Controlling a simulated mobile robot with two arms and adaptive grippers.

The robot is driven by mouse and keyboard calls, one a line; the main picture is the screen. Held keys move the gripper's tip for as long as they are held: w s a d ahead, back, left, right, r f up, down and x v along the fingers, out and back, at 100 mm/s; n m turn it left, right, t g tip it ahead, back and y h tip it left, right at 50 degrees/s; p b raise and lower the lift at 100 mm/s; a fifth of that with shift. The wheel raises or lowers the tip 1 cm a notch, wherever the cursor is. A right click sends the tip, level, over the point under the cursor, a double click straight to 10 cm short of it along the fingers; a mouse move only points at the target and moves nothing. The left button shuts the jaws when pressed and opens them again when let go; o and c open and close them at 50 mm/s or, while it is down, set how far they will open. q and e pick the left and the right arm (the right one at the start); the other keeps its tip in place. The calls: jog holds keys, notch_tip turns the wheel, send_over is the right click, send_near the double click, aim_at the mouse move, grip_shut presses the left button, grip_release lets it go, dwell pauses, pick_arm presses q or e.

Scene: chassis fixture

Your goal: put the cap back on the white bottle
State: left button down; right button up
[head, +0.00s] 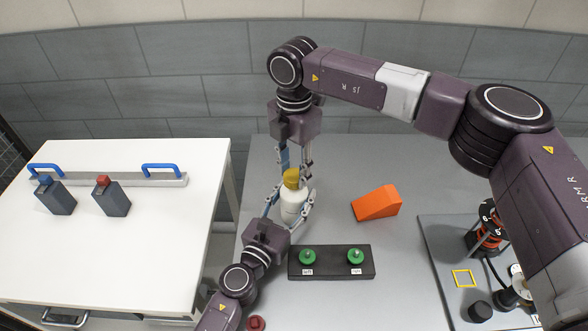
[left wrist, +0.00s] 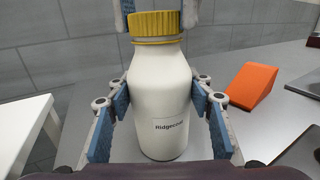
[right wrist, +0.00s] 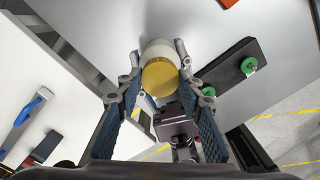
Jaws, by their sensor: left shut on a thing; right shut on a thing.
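My left gripper (head: 288,212) is shut on the bottle's body from the near side. The ribbed yellow cap (head: 291,178) sits level at the bottle's top, with no clear gap below it in the left wrist view (left wrist: 155,26). My right gripper (head: 296,172) comes from above, its fingers on either side of the cap, shut on it. The right wrist view shows the cap (right wrist: 160,77) from above. The threads are hidden.
An orange wedge (head: 377,202) lies right of the bottle. A black block with two green knobs (head: 331,262) lies in front. A fixture panel (head: 440,250) is at the right. A white table (head: 110,240) with blue handles stands at the left, across a gap.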

jog(key=m, duration=0.5)
jog(key=shift+w, duration=0.1)
jog(key=m, duration=0.6)
jog(key=o, duration=0.8)
jog(key=shift+r, duration=0.1)
notch_tip(320, 180, up, 12)
jog(key=shift+f, duration=0.1)
pick_arm(q)
jog(key=c, duration=0.9)
grip_release()
